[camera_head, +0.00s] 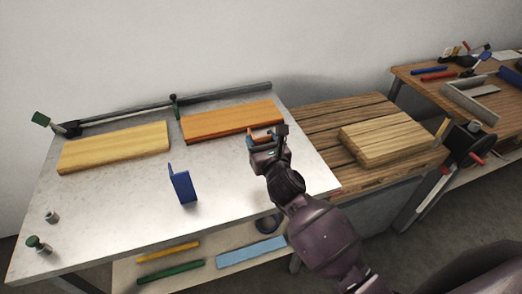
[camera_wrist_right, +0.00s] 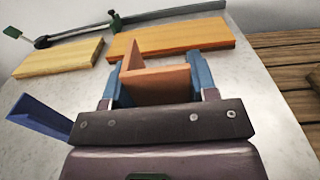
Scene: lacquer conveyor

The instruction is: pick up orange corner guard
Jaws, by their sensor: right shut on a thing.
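The orange corner guard (camera_wrist_right: 155,85) is between the blue fingers of my right gripper (camera_wrist_right: 157,83) in the right wrist view. The gripper is shut on it, with one finger on each side. In the head view my right gripper (camera_head: 263,135) is over the right part of the grey table, just in front of the orange board. Only a small piece of the guard shows there, the rest hidden by the gripper. I cannot tell whether the guard touches the table. My left gripper is not in view.
A blue corner guard (camera_head: 182,186) stands on the grey table (camera_head: 120,210). A yellow board (camera_head: 115,147) and an orange board (camera_head: 232,121) lie behind it, before a metal rail (camera_head: 170,105). A wooden bench (camera_head: 330,110) adjoins at right, with a wood block (camera_head: 386,138).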

